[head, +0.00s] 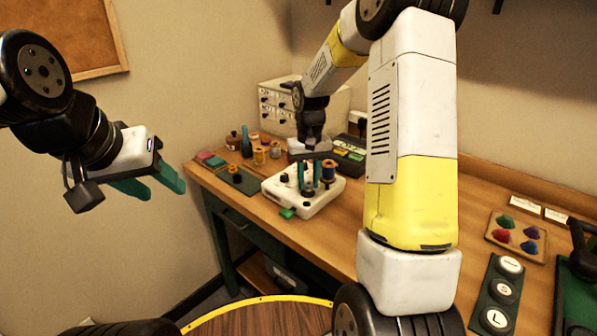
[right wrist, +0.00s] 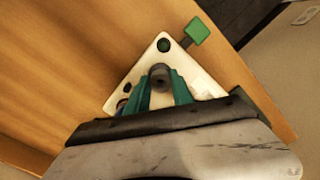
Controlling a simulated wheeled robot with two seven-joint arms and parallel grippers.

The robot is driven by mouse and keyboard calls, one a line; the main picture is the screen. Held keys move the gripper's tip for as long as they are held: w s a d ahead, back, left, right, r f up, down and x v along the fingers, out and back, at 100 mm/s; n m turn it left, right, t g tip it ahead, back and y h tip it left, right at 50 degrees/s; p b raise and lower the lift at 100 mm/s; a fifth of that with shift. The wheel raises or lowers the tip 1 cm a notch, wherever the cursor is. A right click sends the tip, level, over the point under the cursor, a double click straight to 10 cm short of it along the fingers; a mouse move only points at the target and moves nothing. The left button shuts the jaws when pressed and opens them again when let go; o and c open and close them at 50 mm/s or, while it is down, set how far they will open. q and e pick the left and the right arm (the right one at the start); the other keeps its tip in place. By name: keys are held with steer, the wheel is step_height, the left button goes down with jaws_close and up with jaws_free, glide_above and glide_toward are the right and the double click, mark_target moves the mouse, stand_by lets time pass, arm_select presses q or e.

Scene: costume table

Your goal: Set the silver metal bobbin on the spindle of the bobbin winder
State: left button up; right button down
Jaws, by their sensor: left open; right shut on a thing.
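The bobbin winder (head: 318,200) is a white block with a green tab, standing on the wooden table. An orange-copper spool (head: 328,170) stands on its right side. My right gripper (head: 309,185) is pointed down over the middle of the winder, its teal fingers shut on a small grey metal piece, apparently the silver bobbin (right wrist: 160,76). In the right wrist view the bobbin sits between the fingertips, over the winder's white top (right wrist: 201,82). The spindle is hidden, so I cannot tell whether the bobbin is around it. My left gripper (head: 158,184) is open and empty, left of the table.
Several small spools and bottles (head: 260,156) stand behind the winder, with a dark green mat (head: 238,182) to its left. A tray of coloured pieces (head: 515,236) lies far right. The tabletop right of the winder is partly hidden by my arm.

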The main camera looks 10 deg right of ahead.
steer(key=shift+f, duration=0.55)
steer(key=c, duration=1.4)
jaws_free()
step_height(320, 180, up, 11)
